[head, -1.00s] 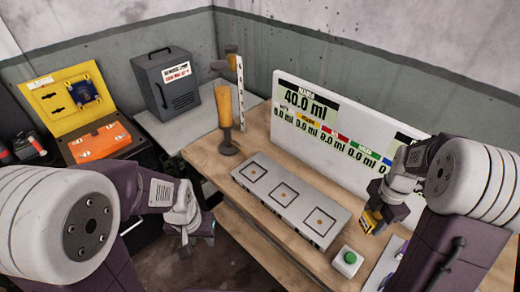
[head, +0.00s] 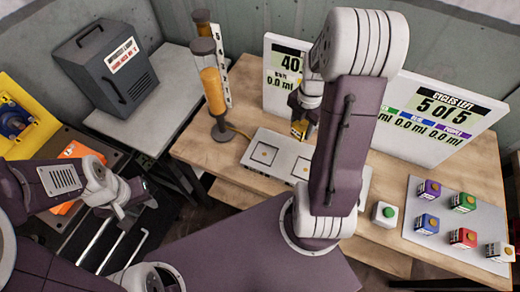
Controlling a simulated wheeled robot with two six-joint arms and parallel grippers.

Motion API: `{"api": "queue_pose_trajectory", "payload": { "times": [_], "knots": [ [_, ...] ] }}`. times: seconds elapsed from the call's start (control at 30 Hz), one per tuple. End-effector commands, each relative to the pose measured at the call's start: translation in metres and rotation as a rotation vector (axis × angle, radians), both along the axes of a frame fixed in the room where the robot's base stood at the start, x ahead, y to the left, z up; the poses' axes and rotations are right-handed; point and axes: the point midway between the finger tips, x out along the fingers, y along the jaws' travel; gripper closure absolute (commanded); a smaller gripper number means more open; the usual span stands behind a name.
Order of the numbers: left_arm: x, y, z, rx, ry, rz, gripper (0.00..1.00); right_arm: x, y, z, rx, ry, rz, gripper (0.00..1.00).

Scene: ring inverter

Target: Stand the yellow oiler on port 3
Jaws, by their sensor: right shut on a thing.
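The yellow oiler (head: 299,130) is a small yellow block with dark markings. My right gripper (head: 301,122) is shut on it, near the far edge of the grey port plate (head: 248,165). The oiler appears above the plate, but its exact height is hard to tell. A left square port (head: 264,153) and a middle square port (head: 301,168) show on the plate. My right arm hides the plate's right part, and no port numbers are readable. My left gripper (head: 128,203) is away to the left, off the table, apparently empty; its finger gap is unclear.
A green button box (head: 384,214) stands right of the plate. A grey tray (head: 414,240) at right holds several coloured blocks. A display board (head: 430,118) stands behind. An amber cylinder (head: 213,92) stands left of the plate, and a dark grey box (head: 106,68) farther left.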

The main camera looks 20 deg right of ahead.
Motion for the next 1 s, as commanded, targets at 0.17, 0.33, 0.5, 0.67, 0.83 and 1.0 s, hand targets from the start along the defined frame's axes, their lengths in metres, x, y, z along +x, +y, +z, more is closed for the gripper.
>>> {"api": "queue_pose_trajectory", "payload": {
  "times": [0.17,0.33,0.5,0.67,0.83,1.0],
  "knots": [
    [0.000,0.000,0.002,0.000,0.000,0.000,0.64,0.012,0.039,-0.023,0.003,0.006,0.013,0.99],
    [0.000,0.000,0.005,0.000,0.000,0.000,0.64,0.027,0.082,-0.051,0.002,0.005,0.011,0.99],
    [0.000,0.000,0.007,0.000,0.000,0.000,0.64,0.036,0.106,-0.067,0.000,0.002,0.005,0.99],
    [0.000,0.000,0.007,0.000,0.000,0.000,0.64,0.038,0.110,-0.070,0.001,0.000,0.001,0.99],
    [0.000,0.000,0.008,0.000,0.000,0.000,0.64,0.036,0.110,-0.099,0.001,0.006,0.001,0.99],
    [0.000,0.000,0.008,0.000,0.000,0.000,0.64,0.037,0.109,-0.109,0.000,0.000,0.001,0.99]
  ]
}}
